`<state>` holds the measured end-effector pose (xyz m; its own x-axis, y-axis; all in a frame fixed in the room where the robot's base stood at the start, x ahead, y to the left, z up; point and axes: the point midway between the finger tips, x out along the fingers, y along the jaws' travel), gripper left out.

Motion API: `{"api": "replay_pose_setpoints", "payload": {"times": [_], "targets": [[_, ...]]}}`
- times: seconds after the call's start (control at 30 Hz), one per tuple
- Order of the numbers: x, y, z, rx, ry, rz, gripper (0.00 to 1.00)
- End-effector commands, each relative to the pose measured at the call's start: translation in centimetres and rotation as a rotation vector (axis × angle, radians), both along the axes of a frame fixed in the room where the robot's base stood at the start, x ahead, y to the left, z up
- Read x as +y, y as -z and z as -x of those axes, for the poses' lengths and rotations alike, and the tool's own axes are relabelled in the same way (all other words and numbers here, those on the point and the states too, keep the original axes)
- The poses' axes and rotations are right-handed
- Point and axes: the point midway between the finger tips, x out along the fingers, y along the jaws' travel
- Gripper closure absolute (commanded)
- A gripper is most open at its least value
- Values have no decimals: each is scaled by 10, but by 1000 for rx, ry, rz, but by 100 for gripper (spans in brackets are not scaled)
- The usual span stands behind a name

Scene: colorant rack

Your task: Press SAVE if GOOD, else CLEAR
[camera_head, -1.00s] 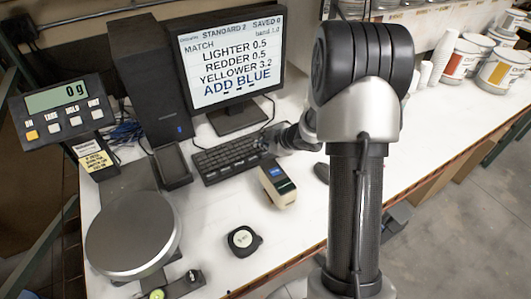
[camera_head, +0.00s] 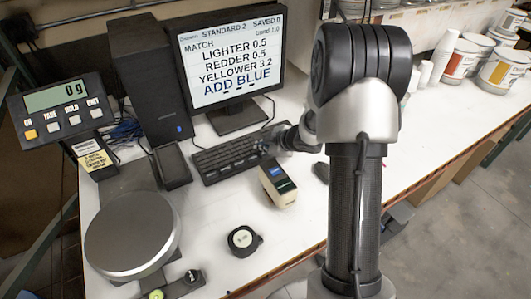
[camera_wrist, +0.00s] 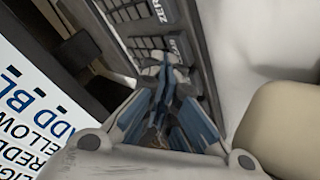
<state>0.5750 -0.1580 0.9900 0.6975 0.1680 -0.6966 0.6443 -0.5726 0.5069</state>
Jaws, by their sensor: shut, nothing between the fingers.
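The monitor (camera_head: 230,62) shows "MATCH", "LIGHTER 0.5", "REDDER 0.5", "YELLOWER 3.2" and "ADD BLUE" in blue, with "STANDARD 2", "SAVED 0" and "band 1.0" at the top. The black keyboard (camera_head: 222,162) lies on the bench in front of it. My gripper (camera_head: 266,148) is at the keyboard's right end, partly hidden by my arm. In the wrist view my gripper (camera_wrist: 163,72) is shut and empty, with its blue-grey fingertips over the keys of the keyboard (camera_wrist: 172,22). I cannot tell whether the tips touch a key. Key labels are too partial to read surely.
A small device with a blue screen (camera_head: 277,186) stands right of the keyboard. A black mouse (camera_head: 321,172), a tape measure (camera_head: 243,240) and a round scale (camera_head: 132,235) are on the bench. The scale display (camera_head: 62,110) reads 0 g. Paint cans (camera_head: 462,60) stand at the right.

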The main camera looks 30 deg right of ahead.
Motion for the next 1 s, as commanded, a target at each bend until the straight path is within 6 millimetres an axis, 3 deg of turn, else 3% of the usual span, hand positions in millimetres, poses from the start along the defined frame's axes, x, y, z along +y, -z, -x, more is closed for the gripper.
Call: {"api": "replay_pose_setpoints", "payload": {"times": [1.0], "targets": [[0, 7, 0, 0, -1, 1, 100]]}}
